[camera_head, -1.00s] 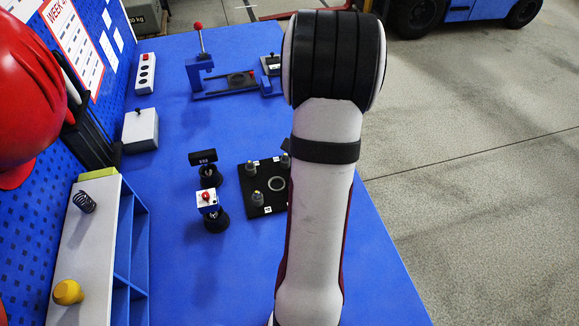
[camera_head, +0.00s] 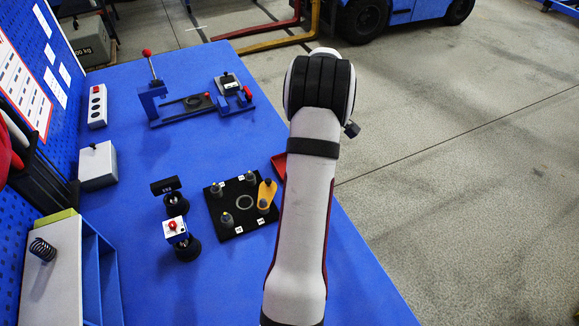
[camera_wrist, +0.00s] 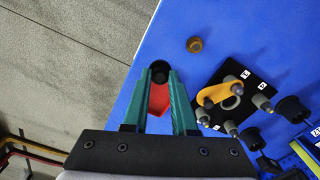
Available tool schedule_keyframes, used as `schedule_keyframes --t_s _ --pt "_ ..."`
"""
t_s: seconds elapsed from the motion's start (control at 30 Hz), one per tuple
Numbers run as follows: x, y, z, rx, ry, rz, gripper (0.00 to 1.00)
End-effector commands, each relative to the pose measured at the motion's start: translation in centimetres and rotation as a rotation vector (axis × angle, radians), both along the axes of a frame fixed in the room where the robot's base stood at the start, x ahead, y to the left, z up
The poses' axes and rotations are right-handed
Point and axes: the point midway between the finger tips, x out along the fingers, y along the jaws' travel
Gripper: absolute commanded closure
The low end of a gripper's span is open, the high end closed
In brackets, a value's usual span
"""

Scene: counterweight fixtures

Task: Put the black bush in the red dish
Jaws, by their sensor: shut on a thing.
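My gripper (camera_wrist: 159,78) shows in the wrist view with its two teal fingers closed on the black bush (camera_wrist: 159,71), a dark round piece held between the fingertips. The red dish (camera_wrist: 159,98) shows between the fingers, beyond and partly hidden by them. From this view I cannot tell how high the bush is above the table or dish. In the head view only a corner of the red dish (camera_head: 279,163) shows beside my arm. My arm hides the rest, and the fingers and bush are not visible there.
A black plate (camera_head: 226,222) with grey pegs and a yellow link (camera_head: 267,194) lies left of the dish. Two instruments (camera_head: 178,232) on black bases stand farther left. A brown round piece (camera_wrist: 194,45) lies on the blue table. The table's edge runs close by the dish.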

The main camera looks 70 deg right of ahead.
Motion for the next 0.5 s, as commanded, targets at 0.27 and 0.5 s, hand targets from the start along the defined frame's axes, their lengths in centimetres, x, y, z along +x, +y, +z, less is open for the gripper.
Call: schedule_keyframes --t_s 0.27,0.5 --pt "6.8 -1.4 -4.2 0.0 0.0 0.001 1.0" --pt "7.3 -1.4 -7.5 0.001 0.003 -0.002 1.0"
